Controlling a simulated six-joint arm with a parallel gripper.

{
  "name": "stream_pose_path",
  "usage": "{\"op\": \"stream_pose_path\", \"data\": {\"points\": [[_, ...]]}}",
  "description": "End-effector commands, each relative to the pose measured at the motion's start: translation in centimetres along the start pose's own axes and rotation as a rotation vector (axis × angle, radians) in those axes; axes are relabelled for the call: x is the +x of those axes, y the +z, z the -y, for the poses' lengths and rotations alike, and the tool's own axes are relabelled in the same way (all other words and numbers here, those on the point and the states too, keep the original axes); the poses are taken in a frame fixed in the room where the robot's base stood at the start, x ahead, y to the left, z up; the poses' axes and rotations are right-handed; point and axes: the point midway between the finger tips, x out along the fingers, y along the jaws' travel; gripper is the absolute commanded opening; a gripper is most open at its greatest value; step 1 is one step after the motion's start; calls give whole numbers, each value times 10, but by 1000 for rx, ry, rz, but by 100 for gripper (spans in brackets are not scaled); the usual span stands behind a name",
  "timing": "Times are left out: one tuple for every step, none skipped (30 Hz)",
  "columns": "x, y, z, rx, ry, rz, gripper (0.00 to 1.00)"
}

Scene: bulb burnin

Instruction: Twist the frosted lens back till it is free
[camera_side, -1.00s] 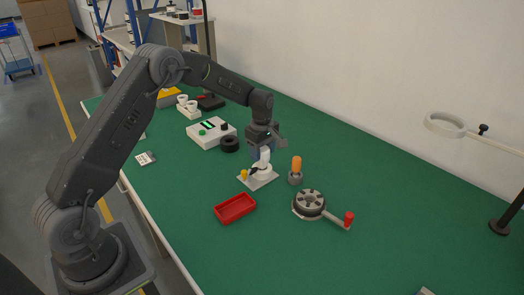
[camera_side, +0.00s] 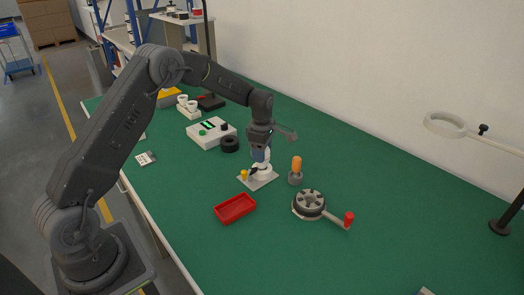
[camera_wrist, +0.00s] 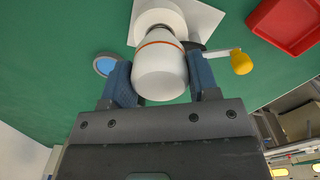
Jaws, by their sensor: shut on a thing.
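The frosted lens (camera_wrist: 160,75) is a white, rounded dome with an orange ring at its base. It sits upright on a white round socket (camera_wrist: 160,18) on a pale plate; in the side view this plate (camera_side: 262,184) lies on the green table. My gripper (camera_wrist: 161,82) is shut on the lens, one blue finger on each side. In the side view my gripper (camera_side: 261,154) comes down from above, and its fingers hide most of the lens. Whether the lens has turned on the socket cannot be seen. A lever with a yellow knob (camera_wrist: 241,62) stands beside the right finger.
An orange-topped lamp (camera_side: 296,165) in a grey holder stands close to the right. A red tray (camera_side: 235,208) lies in front, and a round fixture with a red-handled crank (camera_side: 309,203) lies front right. A black ring (camera_side: 229,144) and a white box (camera_side: 211,133) are behind left.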

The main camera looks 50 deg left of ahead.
Motion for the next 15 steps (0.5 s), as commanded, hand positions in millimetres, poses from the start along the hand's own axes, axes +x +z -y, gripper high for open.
{"op": "stream_pose_path", "data": {"points": [[0, 0, 0, -50, -2, 0, 33], [0, 0, 0, -82, -2, 0, 33], [0, 0, 0, -124, -2, 0, 33], [0, 0, 0, -151, -2, 0, 33], [0, 0, 0, -173, -2, 0, 33], [0, 0, 0, -195, -2, 0, 33], [0, 0, 0, -208, -2, 0, 33], [0, 0, 0, -214, -2, 0, 33], [0, 0, 0, -217, -2, 0, 33], [1, 0, 0, -217, -2, 0, 33], [1, 0, 0, -216, -2, 0, 33], [1, 0, 0, -216, -2, 0, 33], [1, 0, 0, -215, -2, 0, 33], [1, 0, 0, -215, -2, 0, 55], [1, 0, 0, -215, -2, 0, 59]]}}
